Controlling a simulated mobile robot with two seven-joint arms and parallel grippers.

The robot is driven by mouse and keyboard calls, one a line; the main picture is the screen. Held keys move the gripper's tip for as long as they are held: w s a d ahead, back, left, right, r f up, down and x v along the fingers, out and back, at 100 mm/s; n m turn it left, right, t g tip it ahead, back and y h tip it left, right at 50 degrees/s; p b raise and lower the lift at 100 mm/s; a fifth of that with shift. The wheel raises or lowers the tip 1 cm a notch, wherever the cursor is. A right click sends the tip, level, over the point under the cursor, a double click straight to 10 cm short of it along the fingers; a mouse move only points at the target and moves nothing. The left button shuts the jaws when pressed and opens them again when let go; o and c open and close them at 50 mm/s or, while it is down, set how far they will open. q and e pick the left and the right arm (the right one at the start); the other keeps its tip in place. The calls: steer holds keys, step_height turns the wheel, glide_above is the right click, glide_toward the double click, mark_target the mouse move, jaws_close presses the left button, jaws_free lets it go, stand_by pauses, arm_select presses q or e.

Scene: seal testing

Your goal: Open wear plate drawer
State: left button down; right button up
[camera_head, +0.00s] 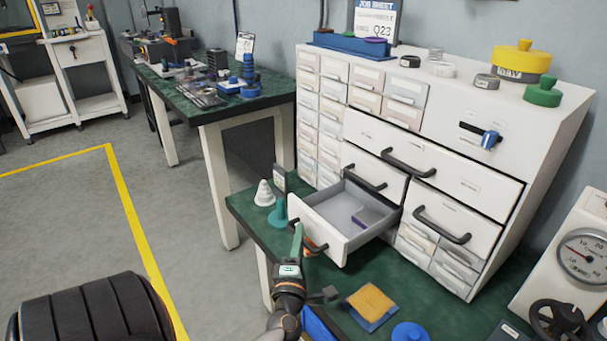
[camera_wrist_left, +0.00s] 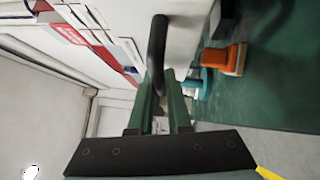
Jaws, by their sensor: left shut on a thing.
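The drawer (camera_head: 327,253), light grey with a white front, stands pulled out from the lower left of the white cabinet (camera_head: 455,195). A small purple block lies inside it (camera_head: 366,217). My left gripper (camera_head: 299,238) is at its front, shut on the dark drawer handle (camera_head: 316,248). In the left wrist view, the black handle (camera_wrist_left: 157,50) runs down between the two green fingers (camera_wrist_left: 160,105). The fingers hide part of the handle. My right gripper is not in view.
On the green bench lie an orange-topped pad (camera_head: 370,302) and a blue round part (camera_head: 410,332). A white cone stack (camera_head: 264,194) and a teal part (camera_head: 278,212) stand close left of the drawer. A gauge (camera_head: 584,252) stands at the right.

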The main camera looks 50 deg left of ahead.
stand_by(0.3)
arm_select(q)
steer(key=c, duration=0.9)
jaws_free()
steer(key=shift+o, duration=0.2)
steer(key=shift+w, duration=0.1)
